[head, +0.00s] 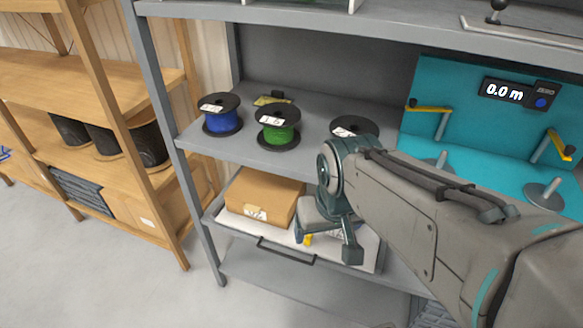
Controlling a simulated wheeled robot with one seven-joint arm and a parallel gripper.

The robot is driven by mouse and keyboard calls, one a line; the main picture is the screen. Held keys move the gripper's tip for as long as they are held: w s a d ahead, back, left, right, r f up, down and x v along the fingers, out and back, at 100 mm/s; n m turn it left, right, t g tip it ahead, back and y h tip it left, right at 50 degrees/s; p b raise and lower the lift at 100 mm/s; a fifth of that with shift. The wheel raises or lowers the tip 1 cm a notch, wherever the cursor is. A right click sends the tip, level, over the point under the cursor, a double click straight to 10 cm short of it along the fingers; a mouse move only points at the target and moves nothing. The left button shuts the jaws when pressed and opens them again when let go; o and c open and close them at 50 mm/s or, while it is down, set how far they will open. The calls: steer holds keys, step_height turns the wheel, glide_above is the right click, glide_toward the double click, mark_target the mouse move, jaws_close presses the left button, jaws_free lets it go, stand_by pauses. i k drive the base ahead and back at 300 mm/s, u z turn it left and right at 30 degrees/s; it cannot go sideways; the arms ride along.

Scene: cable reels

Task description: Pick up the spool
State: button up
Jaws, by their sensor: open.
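Several spools with black flanges and white labels stand upright on the grey middle shelf (275,158). A blue spool (221,122) is on the left and a green spool (278,134) is to its right. A third spool (355,125) is farther right; my arm hides its lower part, so its colour cannot be told. My gripper (327,245) is open and points down. It is lower in the picture than the spools, in front of the tray below, and I see nothing held in it.
A cardboard box (262,196) sits in a white pull-out tray (228,221) below the spools. A teal measuring station (470,100) reading 0.0 m has yellow cranks. A wooden rack (115,90) with dark reels stands left. Bare floor (110,285) lies at front left.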

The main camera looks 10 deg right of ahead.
mark_target(220, 108)
steer(key=u, duration=2.3)
steer(key=i, duration=1.25)
steer(key=z, duration=3.35)
